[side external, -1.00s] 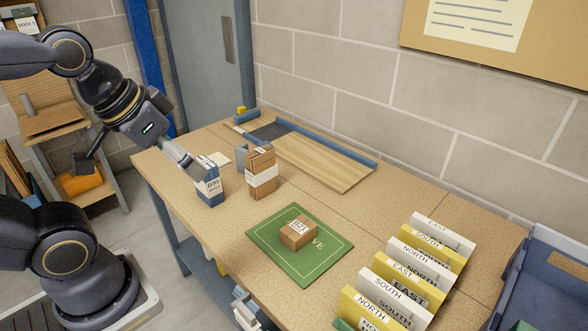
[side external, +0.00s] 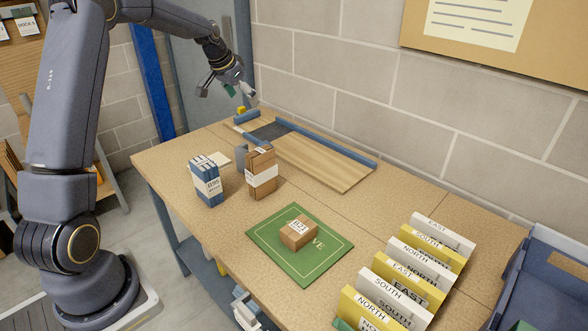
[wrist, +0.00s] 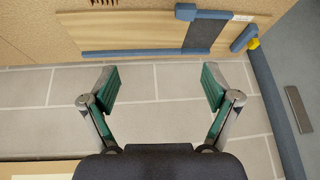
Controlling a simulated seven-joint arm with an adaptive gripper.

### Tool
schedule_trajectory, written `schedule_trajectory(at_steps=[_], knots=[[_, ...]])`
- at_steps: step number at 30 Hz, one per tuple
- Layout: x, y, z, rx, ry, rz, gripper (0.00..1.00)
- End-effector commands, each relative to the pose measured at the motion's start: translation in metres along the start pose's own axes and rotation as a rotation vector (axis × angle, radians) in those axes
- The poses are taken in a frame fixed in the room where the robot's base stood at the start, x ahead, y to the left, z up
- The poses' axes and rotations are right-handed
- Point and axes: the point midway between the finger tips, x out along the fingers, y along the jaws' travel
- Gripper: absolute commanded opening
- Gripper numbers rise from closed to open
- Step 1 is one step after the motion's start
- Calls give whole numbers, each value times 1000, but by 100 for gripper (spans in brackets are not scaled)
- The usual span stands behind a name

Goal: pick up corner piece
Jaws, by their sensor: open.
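No piece is plainly marked as the corner piece. A short blue block (side external: 246,116) sits at the far left corner of a wooden board (side external: 325,163), beside a small yellow piece (side external: 241,109). The wrist view also shows the blue block (wrist: 244,38) and the yellow piece (wrist: 253,43), beyond the right fingertip. My gripper (side external: 226,91) is open and empty, raised above the table's far left end. In the wrist view its green-padded fingers (wrist: 158,82) are spread wide with only wall between them.
A blue-and-white carton stack (side external: 207,182) and the brown carton stack (side external: 261,174) stand on the table. A small box (side external: 298,233) rests on a green mat (side external: 275,258). Several yellow and white signs (side external: 443,238) and a blue tray (side external: 550,285) are at right.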

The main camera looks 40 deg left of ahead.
Motion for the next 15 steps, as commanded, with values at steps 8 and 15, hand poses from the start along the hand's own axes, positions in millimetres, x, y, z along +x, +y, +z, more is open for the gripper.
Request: schedule_trajectory(at_steps=[8,15], knots=[[59,-48,54,-121,-96,18,88],[111,-45,60,-120,-98,19,88]])
